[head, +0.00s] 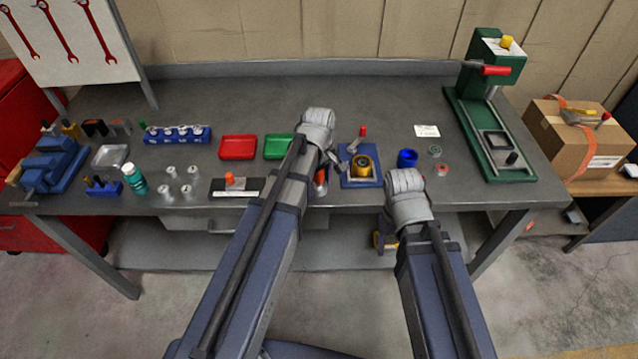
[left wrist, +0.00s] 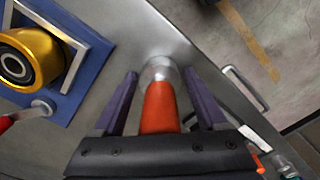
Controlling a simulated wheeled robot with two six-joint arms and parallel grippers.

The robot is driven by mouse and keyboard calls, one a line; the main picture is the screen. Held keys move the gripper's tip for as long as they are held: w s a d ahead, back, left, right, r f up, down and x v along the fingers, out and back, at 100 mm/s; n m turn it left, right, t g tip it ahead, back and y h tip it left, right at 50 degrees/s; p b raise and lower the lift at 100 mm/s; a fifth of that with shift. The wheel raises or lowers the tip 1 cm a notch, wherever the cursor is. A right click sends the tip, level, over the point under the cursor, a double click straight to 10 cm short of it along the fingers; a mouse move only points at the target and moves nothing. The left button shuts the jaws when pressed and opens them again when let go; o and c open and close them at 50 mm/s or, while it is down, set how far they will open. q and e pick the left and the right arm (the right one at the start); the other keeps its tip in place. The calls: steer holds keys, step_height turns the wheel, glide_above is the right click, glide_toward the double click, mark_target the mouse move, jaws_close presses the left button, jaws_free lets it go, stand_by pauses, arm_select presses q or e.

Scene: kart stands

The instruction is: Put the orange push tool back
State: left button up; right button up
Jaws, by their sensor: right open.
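The orange push tool (left wrist: 160,106) has an orange handle and a round silver end. In the left wrist view it stands between the two purple fingers of my left gripper (left wrist: 160,74), with a gap on each side. In the head view only a bit of the tool (head: 321,177) shows below my left wrist, near the table's front. My right gripper (head: 388,224) is mostly hidden behind its own wrist at the front edge. A dark stand with a white label (head: 236,194) and an orange piece lies left of my left arm.
The blue fixture (head: 352,183) with a gold ring is close right of the tool; it also shows in the left wrist view (left wrist: 87,58). Red (head: 238,147) and green (head: 279,146) trays lie behind. A green press (head: 488,110) stands at right. The table's back middle is clear.

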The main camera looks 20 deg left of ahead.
arm_select(q)
steer(key=shift+o, duration=0.9)
step_height(320, 180, up, 12)
steer(key=p, duration=1.2)
steer(key=shift+r, duration=0.2)
steer(key=s+d+m+y, duration=0.1)
steer(key=s+d+m, duration=0.9)
steer(key=s+m, duration=0.4)
steer(key=shift+s+d+m, duration=0.15)
steer(key=shift+d+m, duration=0.1)
steer(key=shift+m, duration=0.75)
step_height(320, 180, down, 4)
steer(key=b, duration=0.3)
steer(key=shift+b, duration=0.3)
